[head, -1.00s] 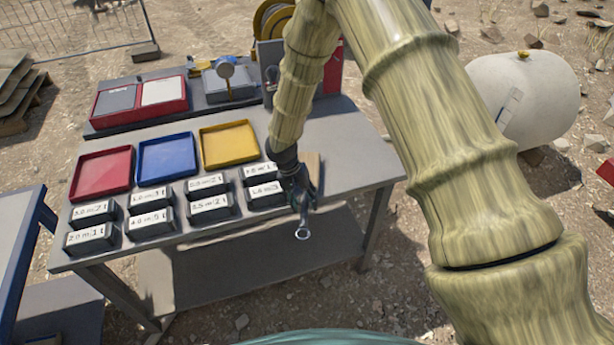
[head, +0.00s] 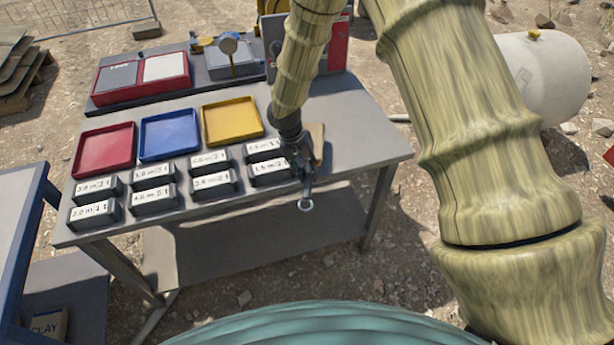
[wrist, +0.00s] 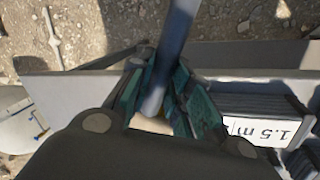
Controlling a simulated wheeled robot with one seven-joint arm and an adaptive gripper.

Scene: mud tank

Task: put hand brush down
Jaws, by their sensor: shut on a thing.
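My gripper (head: 304,176) is at the front right part of the grey table (head: 365,125), pointing down, beside the labelled boxes. It is shut on the hand brush, whose grey handle (head: 305,204) ends in a ring and sticks out past the table's front edge. In the wrist view the handle (wrist: 174,50) runs up from between the teal finger pads. A tan piece (head: 317,140) shows behind my gripper at the tabletop; I cannot tell whether it belongs to the brush. The brush head is mostly hidden, and whether it touches the table is unclear.
Several dark boxes with white labels (head: 213,184) stand left of my gripper, the nearest one close (wrist: 262,115). Red (head: 104,148), blue (head: 169,134) and yellow (head: 231,121) trays lie behind them. The tabletop to the right is clear. A white tank (head: 545,75) stands beyond.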

